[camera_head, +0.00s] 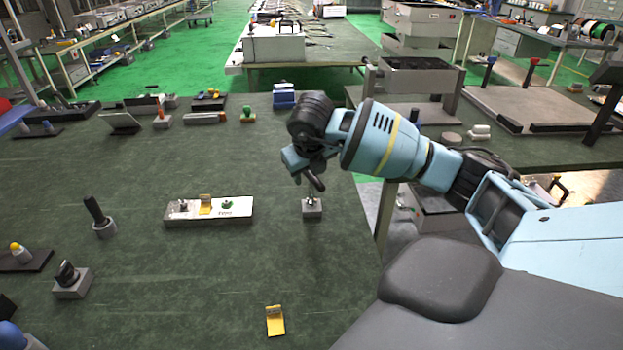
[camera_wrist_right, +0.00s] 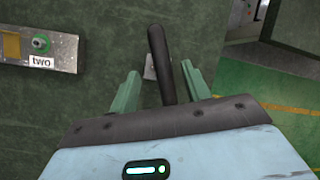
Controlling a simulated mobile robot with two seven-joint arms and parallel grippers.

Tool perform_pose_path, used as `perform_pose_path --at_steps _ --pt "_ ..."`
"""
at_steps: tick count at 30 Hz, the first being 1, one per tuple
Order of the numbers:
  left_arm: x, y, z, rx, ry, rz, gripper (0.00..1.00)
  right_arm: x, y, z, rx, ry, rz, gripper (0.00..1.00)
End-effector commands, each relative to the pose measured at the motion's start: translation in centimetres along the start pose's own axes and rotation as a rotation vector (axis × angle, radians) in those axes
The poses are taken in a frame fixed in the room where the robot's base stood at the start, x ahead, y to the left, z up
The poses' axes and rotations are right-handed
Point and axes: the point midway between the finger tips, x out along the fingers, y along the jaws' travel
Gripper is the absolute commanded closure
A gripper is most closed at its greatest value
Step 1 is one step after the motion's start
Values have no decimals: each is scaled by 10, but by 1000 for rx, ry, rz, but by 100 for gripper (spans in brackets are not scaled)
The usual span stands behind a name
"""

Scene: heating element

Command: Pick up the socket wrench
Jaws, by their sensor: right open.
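A tool with a black handle (camera_head: 317,182), which I take to be the socket wrench, stands with its metal end at a small grey block (camera_head: 312,209) on the green table. My right gripper (camera_head: 307,174) is directly above the block at the handle. In the right wrist view the black handle (camera_wrist_right: 160,62) runs between the two green fingers of my right gripper (camera_wrist_right: 160,82). The fingers are open, with a gap on each side of the handle. The block is mostly hidden behind the handle there. My left gripper is not in view.
A yellow tag (camera_head: 275,321) lies nearer me. Black-handled tools stand in a round base (camera_head: 104,229) and a square base (camera_head: 73,285) at the left. The table's right edge is close to the block.

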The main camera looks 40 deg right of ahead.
Motion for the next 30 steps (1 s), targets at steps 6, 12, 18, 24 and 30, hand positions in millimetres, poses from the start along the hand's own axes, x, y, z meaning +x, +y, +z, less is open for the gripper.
perform_pose_path --at_steps 6,12,18,24,30 --pt "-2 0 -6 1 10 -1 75 30 -6 1 2 3 -3 52" --pt "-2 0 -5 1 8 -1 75 47 -4 1 -1 1 -1 52" --pt "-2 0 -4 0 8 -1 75 48 -4 1 -1 0 -1 52" --pt "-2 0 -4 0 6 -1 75 48 -4 1 -1 0 -1 73" --pt "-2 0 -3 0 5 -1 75 48 -5 1 0 0 -1 99"
